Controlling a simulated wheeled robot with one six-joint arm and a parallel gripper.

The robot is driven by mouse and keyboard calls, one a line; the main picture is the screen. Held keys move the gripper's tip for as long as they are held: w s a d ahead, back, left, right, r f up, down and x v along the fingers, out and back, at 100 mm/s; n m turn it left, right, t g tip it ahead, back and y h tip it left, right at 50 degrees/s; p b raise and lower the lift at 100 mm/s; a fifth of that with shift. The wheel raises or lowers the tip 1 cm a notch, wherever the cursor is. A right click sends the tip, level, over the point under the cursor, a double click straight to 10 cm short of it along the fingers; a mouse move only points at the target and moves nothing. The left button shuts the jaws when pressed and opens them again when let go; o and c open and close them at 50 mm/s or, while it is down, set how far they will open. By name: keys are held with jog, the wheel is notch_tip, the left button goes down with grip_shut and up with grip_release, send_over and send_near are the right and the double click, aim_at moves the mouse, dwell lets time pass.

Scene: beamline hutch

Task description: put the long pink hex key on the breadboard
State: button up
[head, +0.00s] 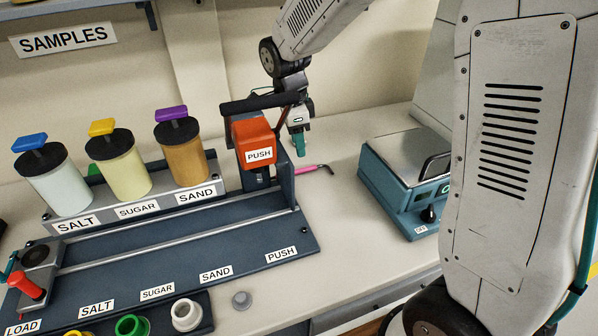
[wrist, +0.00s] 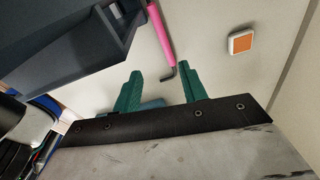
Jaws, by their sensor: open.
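The long pink hex key (head: 310,169) lies on the pale bench, just right of the dark end wall of the dispensing station. In the wrist view the hex key (wrist: 160,35) shows its pink shaft and dark bent end, with part of the shaft cut off by the top edge. My gripper (head: 299,145) is open and empty above the bench near the hex key. In the wrist view the green fingers of my gripper (wrist: 161,75) are apart, with the bent end ahead of the gap between them. I cannot make out a breadboard in either view.
The dispensing station (head: 200,250) with its orange PUSH block (head: 255,140) stands close left of my gripper. A teal balance (head: 405,180) stands to the right. A small orange-and-white block (wrist: 241,41) lies right of the hex key. Bench between station and balance is mostly clear.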

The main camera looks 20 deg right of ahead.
aim_at(299, 169)
jog(key=shift+w+a+f+m, duration=0.1)
jog(key=shift+w+f+m, duration=0.05)
jog(key=shift+f, duration=0.3)
jog(key=shift+w+a+f+m, duration=0.1)
jog(key=shift+w+f+m, duration=0.05)
jog(key=shift+f, duration=0.25)
jog(key=f, duration=0.4)
jog(key=d+f, duration=0.1)
jog(key=f, duration=0.2)
jog(key=shift+w, duration=0.2)
jog(key=shift+c, duration=0.2)
grip_shut()
